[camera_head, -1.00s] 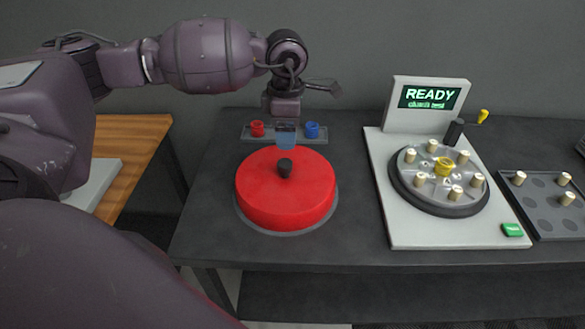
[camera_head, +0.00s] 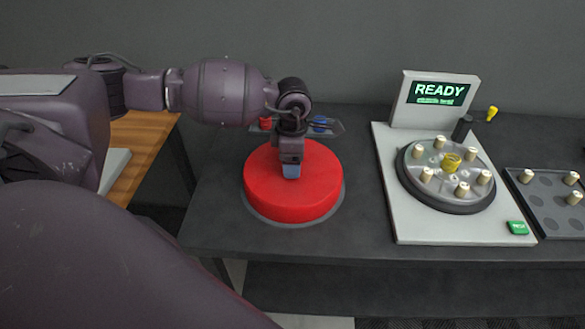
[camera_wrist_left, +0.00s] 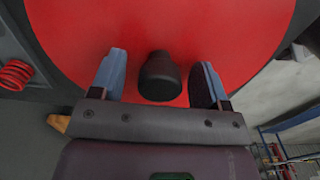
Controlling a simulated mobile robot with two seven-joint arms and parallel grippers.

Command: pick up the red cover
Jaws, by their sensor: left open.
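The round red cover (camera_head: 268,190) sits on a dark disc on the left of the dark table. It fills much of the left wrist view (camera_wrist_left: 210,30). Its black knob (camera_wrist_left: 160,76) shows in the left wrist view between the two blue fingers of my left gripper (camera_wrist_left: 160,82). The fingers are open, one on each side of the knob, with gaps to both. In the head view my left gripper (camera_head: 291,171) points down over the cover and hides the knob. My right gripper is not in view.
Behind the cover is a small tray with a red part (camera_head: 265,124) and a blue part (camera_head: 319,123). Right of it stands a white machine (camera_head: 391,190) with a READY screen (camera_head: 441,93). A dark tray (camera_head: 549,214) with pegs lies further right.

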